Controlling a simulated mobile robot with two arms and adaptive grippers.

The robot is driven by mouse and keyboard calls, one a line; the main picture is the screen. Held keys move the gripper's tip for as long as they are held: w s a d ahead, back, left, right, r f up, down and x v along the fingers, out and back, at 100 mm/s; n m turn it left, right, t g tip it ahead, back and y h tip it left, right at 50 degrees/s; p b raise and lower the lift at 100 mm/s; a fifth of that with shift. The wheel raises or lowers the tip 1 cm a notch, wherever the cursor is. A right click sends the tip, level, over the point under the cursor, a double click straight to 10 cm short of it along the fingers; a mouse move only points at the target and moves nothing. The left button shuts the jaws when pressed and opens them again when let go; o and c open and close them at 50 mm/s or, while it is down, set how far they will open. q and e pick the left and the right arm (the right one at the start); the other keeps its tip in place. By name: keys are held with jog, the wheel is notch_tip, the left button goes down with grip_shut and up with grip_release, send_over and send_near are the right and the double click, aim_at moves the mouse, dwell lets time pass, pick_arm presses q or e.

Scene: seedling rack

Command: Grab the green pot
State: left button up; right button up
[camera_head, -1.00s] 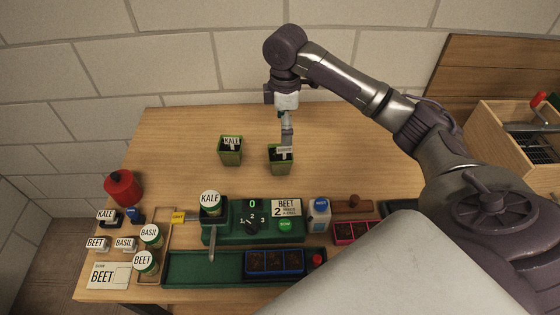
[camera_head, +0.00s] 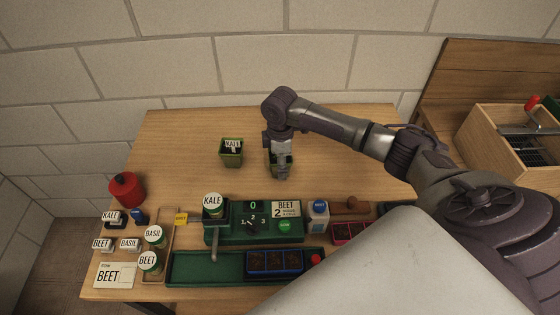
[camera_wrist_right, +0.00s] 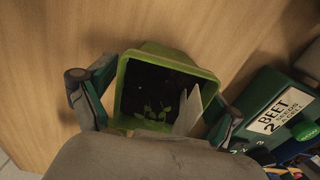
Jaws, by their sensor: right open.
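Two green pots stand on the table in the head view. The left green pot (camera_head: 231,158) has a KALE tag and stands free. The right green pot (camera_head: 292,161) is partly hidden by my right gripper (camera_head: 280,167), which has come down over it. In the right wrist view this square pot (camera_wrist_right: 172,53) holds dark soil, a small seedling (camera_wrist_right: 155,111) and a pale tag (camera_wrist_right: 188,108). The open fingers of my right gripper (camera_wrist_right: 152,105) are on either side of the pot; whether they touch it is unclear. My left gripper is not in view.
A green seeder device (camera_head: 267,222) with a dial and BEET card stands in front of the pots. A green tray (camera_head: 205,268) with a blue seedling block (camera_head: 275,262) lies nearer. A red canister (camera_head: 126,188) stands at left. The table behind the pots is clear.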

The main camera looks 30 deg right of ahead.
jog(key=c, duration=1.2)
jog(key=shift+r, duration=0.1)
jog(key=shift+c, duration=0.2)
